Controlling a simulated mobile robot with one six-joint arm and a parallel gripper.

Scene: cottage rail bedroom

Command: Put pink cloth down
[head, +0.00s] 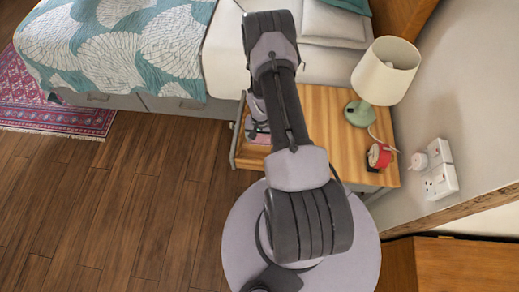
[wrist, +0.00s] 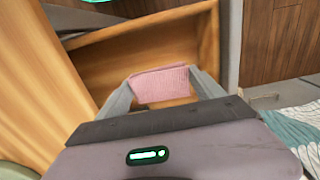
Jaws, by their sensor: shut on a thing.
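The pink cloth (wrist: 160,84) is a small folded ribbed piece between the two fingers of my gripper (wrist: 161,92) in the wrist view. My gripper is shut on it. Behind and around the cloth is the open wooden drawer (wrist: 110,70), its bare floor showing. In the head view my gripper (head: 257,128) is over the open drawer (head: 238,148) on the left side of the nightstand, with a bit of the pink cloth (head: 262,138) showing below it. My arm hides part of the drawer. I cannot tell whether the cloth touches the drawer floor.
The nightstand top (head: 325,110) holds a lamp (head: 385,72) and a red alarm clock (head: 379,156). A bed with a leaf-patterned quilt (head: 120,45) stands at upper left. A wall socket (head: 438,175) is at right. Wooden floor (head: 120,200) lies clear on the left.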

